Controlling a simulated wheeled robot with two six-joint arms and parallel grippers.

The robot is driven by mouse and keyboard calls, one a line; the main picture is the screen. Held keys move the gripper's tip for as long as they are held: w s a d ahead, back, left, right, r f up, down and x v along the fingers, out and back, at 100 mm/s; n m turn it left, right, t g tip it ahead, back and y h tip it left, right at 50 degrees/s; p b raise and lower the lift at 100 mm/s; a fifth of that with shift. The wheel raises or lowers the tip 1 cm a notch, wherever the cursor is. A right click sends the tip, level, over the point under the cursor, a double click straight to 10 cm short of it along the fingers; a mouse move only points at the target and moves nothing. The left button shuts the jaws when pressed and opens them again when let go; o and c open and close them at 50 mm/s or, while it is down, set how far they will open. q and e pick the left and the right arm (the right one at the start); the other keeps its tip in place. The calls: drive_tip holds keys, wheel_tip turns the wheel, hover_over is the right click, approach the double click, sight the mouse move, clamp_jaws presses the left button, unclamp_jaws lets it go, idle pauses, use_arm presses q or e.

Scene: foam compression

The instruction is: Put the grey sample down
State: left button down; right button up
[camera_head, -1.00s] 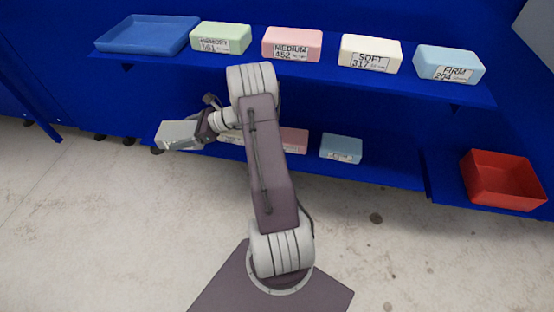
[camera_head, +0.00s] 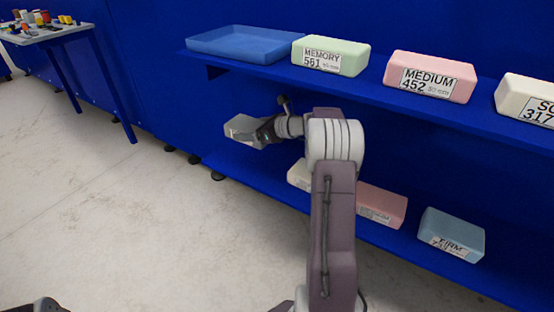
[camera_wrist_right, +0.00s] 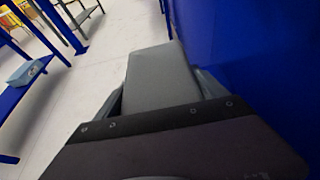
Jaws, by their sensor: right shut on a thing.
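The grey sample (camera_head: 243,129) is a block held in my right gripper (camera_head: 264,133), in front of the blue shelf unit and below the upper shelf's left end. In the right wrist view the grey sample (camera_wrist_right: 160,77) lies between the fingers of the right gripper (camera_wrist_right: 160,92), with blue panel close on its right. The right gripper is shut on it, and it touches no shelf that I can see. My left gripper is not in view.
The upper shelf holds a blue tray (camera_head: 190,47), a green MEMORY block (camera_head: 331,55), a pink MEDIUM block (camera_head: 430,76) and a white block (camera_head: 520,98). The lower shelf holds a blue FIRM block (camera_head: 452,235) and a pink block (camera_head: 381,206). A cluttered table (camera_head: 60,33) stands far left.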

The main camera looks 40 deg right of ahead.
sight(253, 158)
use_arm(q)
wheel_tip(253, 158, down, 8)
drive_tip(key=b, duration=0.7)
use_arm(e)
wheel_tip(253, 158, down, 10)
drive_tip(key=shift+r, duration=0.1)
drive_tip(key=shift+r+p, duration=0.25)
drive_tip(key=shift+p, duration=0.15)
drive_tip(key=o, duration=1.3)
drive_tip(key=shift+f, duration=0.1)
drive_tip(key=shift+s+r, duration=0.1)
drive_tip(key=shift+r, duration=0.15)
drive_tip(key=p+v, duration=0.6)
drive_tip(key=v, duration=0.5)
drive_tip(key=shift+s+d, duration=0.2)
drive_tip(key=shift+s, duration=0.15)
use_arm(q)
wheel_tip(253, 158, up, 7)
use_arm(e)
drive_tip(key=shift+r, duration=0.1)
